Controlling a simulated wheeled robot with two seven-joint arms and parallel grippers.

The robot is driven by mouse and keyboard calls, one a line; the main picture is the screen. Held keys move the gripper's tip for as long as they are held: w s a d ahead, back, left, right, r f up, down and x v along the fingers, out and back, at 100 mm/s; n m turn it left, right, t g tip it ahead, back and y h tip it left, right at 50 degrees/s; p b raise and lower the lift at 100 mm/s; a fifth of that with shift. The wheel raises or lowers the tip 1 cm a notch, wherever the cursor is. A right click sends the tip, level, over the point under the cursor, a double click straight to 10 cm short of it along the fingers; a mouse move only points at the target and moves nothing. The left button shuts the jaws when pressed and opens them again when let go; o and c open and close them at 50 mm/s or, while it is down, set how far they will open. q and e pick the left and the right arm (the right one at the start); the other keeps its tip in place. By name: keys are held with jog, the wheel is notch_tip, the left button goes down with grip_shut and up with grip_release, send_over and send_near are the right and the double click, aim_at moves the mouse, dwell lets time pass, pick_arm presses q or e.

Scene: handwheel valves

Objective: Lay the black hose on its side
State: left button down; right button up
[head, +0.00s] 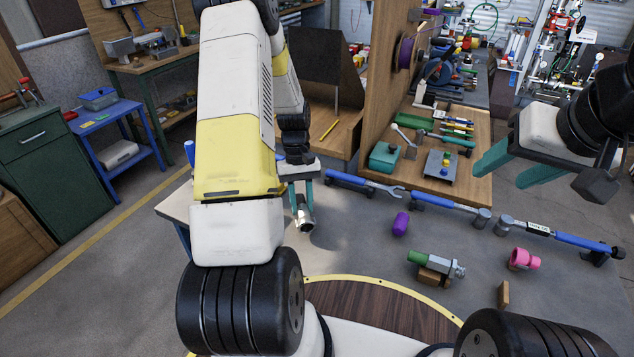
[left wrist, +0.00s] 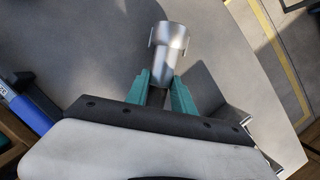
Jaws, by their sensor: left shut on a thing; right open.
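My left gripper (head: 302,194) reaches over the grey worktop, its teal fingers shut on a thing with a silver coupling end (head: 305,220). The left wrist view shows this wide-mouthed coupling with side ears and a dark section between the fingertips. I take this for the black hose (left wrist: 157,97); most of it is hidden by the fingers. I cannot tell whether it touches the worktop. My right gripper (head: 517,170) is open and empty at the right, above the surface.
Blue-handled wrenches (head: 362,184) lie along the worktop's far side. A purple cylinder (head: 400,223), a green-ended fitting on a wooden block (head: 436,264) and a pink fitting (head: 523,259) stand to the right. A tool board (head: 470,183) lies behind. Grey surface around the purple cylinder is clear.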

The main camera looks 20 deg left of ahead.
pick_arm(q)
jog(key=shift+f, duration=0.5)
jog(key=c, duration=0.9)
grip_release()
jog(key=shift+o, duration=0.3)
jog(key=o, duration=0.5)
jog(key=shift+r, duration=3.45)
